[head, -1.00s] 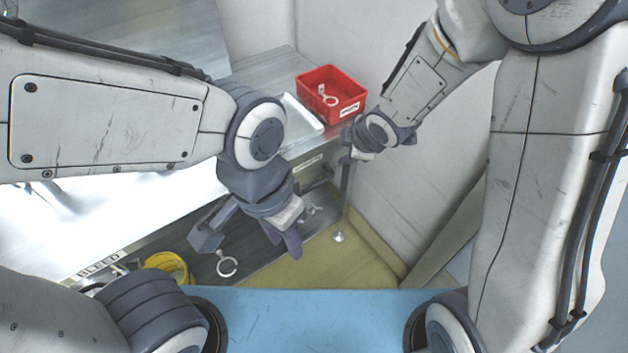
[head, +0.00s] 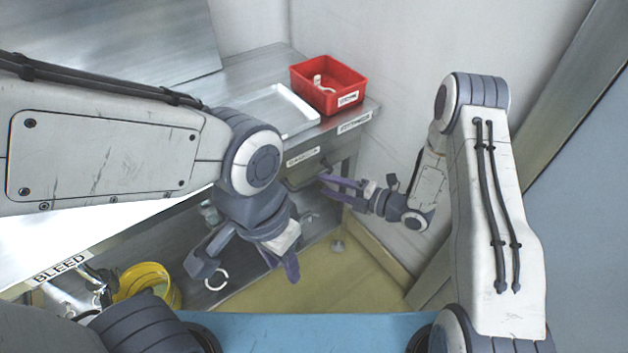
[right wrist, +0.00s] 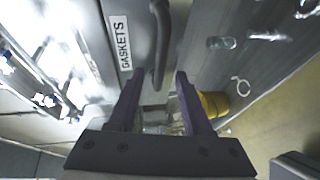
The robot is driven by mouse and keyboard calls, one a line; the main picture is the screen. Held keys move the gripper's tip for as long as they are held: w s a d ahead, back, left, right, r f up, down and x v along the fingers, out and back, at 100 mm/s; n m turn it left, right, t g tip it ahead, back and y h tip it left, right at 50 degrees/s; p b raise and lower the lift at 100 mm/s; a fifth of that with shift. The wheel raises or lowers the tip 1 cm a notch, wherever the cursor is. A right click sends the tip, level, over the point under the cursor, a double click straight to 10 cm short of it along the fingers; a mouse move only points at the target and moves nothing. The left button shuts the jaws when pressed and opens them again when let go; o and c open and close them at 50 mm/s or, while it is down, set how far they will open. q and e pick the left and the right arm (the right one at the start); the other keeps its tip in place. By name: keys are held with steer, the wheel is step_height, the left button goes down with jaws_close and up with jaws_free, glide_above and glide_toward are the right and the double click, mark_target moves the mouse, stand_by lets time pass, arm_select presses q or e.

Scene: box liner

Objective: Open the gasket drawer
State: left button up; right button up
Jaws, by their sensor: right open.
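The gasket drawer (head: 303,168) sits under the right end of the steel bench, with a small label on its front. It looks shut. In the right wrist view its front carries a GASKETS label (right wrist: 121,42) and a dark bar handle (right wrist: 160,45). My right gripper (head: 322,188) is open, its purple fingers pointing left at the drawer front. In the right wrist view the handle lies just beyond and between the fingertips (right wrist: 157,80), with no clear contact. My left gripper (head: 243,270) is open and empty, in front of the lower shelf.
On the bench top stand a red bin (head: 328,98) with a white part in it and a white tray (head: 278,112). A yellow bucket (head: 148,280) and a white ring (head: 216,282) are on the lower shelf. A wall closes in the right side.

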mark_target(314, 179)
steer(key=x, duration=0.5)
steer(key=shift+w+a+f, duration=0.1)
steer(key=shift+a, duration=0.05)
jaws_close()
stand_by(1.3)
